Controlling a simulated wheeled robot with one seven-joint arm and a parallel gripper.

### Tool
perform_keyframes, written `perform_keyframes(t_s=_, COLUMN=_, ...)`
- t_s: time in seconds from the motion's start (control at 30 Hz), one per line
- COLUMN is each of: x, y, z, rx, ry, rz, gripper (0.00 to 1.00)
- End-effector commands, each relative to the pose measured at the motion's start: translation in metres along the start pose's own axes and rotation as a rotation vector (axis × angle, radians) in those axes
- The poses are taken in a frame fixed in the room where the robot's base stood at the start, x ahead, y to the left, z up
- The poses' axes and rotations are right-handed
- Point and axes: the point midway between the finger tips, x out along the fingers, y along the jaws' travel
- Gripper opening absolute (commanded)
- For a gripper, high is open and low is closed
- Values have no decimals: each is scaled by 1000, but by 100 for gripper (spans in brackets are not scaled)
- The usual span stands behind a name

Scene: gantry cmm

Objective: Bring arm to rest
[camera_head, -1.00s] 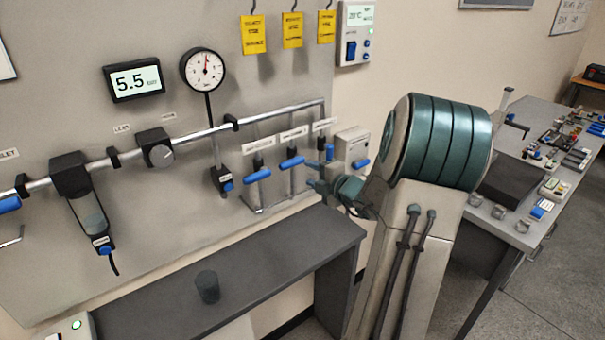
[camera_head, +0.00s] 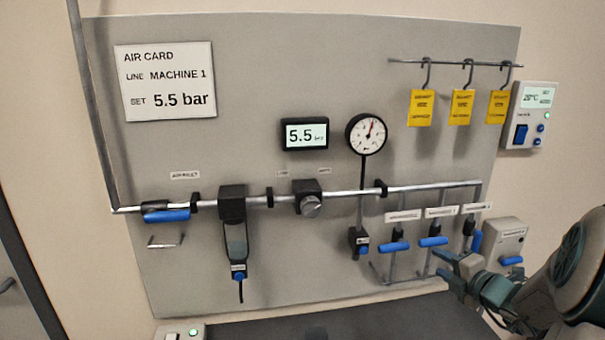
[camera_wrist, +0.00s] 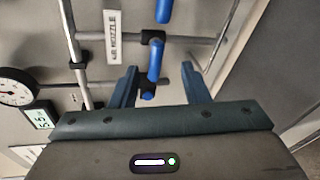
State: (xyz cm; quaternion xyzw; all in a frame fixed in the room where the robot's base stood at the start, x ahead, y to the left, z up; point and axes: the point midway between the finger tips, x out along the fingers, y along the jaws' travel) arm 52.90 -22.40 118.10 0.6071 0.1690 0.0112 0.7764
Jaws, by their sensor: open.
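My gripper (camera_head: 438,265) is at the lower right in the head view, in front of the panel just below the middle blue valve handle (camera_head: 433,241). Its jaws are open and hold nothing. In the wrist view the two fingers (camera_wrist: 160,82) point at the panel pipework. A blue handle (camera_wrist: 154,60) shows in the gap between them, with no visible contact; its distance from the fingertips is hard to tell. My arm reaches in from the right edge of the head view.
The panel carries a pipe, a left blue valve handle (camera_head: 396,247), a downward right handle (camera_head: 476,242), a gauge (camera_head: 367,134) and a 5.5 bar display (camera_head: 305,135). Yellow tags (camera_head: 461,107) hang above. A dark bench (camera_head: 270,330) runs below. A grey box (camera_head: 508,240) is at right.

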Motion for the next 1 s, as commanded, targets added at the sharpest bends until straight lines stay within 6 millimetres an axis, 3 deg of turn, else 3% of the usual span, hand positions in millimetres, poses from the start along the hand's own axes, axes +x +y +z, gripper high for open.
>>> perform_keyframes(t_s=0.03, x=6, y=10, z=-29, rx=-149, ry=80, rz=-12, gripper=42)
perform_keyframes(t_s=0.17, x=7, y=27, z=-105, rx=-623, ry=316, rz=-21, gripper=42)
perform_keyframes(t_s=0.3, x=-10, y=33, z=-177, rx=-1148, ry=568, rz=35, gripper=42)
perform_keyframes(t_s=0.4, x=-30, y=31, z=-219, rx=-1517, ry=741, rz=117, gripper=42)
perform_keyframes(t_s=0.6, x=-79, y=18, z=-273, rx=-2232, ry=1066, rz=382, gripper=42)
perform_keyframes(t_s=0.77, x=-119, y=7, z=-291, rx=-2768, ry=1307, rz=696, gripper=42)
perform_keyframes(t_s=0.8, x=-128, y=4, z=-292, rx=2628, ry=-1241, rz=-716, gripper=42)
perform_keyframes(t_s=1.0, x=-160, y=-3, z=-287, rx=2041, ry=-979, rz=-757, gripper=42)
